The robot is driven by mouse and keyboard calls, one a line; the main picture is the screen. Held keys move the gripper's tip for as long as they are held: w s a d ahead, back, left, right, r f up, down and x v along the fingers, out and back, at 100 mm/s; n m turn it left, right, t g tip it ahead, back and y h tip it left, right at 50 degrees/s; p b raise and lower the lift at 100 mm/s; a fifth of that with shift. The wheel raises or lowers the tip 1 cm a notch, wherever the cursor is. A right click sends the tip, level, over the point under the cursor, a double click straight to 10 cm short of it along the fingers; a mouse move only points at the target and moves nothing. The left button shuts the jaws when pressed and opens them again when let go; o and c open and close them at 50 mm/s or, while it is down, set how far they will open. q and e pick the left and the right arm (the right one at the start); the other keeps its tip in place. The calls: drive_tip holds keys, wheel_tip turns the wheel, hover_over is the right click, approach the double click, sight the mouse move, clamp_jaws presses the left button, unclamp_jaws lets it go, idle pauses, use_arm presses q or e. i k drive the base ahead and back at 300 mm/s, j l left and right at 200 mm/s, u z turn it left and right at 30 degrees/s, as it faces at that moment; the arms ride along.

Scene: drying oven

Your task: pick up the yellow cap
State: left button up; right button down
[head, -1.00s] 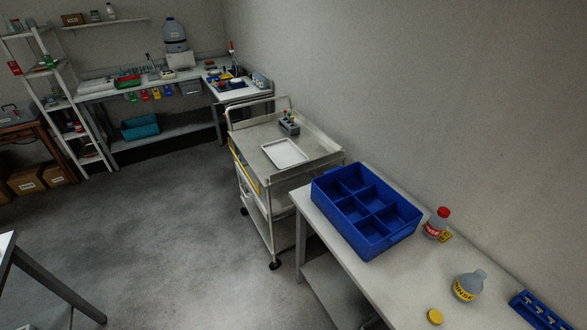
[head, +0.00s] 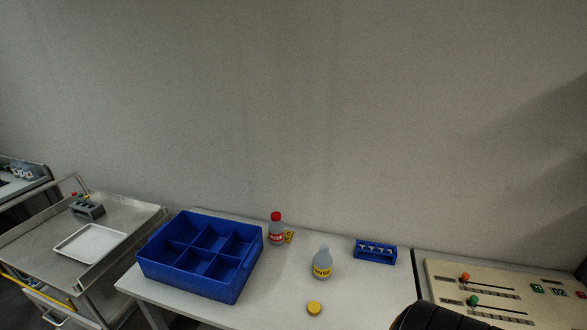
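The yellow cap (head: 314,308) lies flat on the white table (head: 262,305), near its front edge in the head view. A clear bottle (head: 322,263) with a yellow label and no cap stands just behind it. Neither of my grippers is in the head view. A dark rounded shape, which I cannot identify, shows at the bottom edge right of the cap.
A blue divided crate (head: 201,255) stands left of the cap. A red-capped bottle (head: 276,229) and a blue rack (head: 376,251) stand farther back. A slider panel (head: 505,290) is at the right; a metal cart (head: 130,218) is at the left. Table around the cap is clear.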

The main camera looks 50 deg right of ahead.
sight(314, 307)
drive_tip(key=z, duration=1.7)
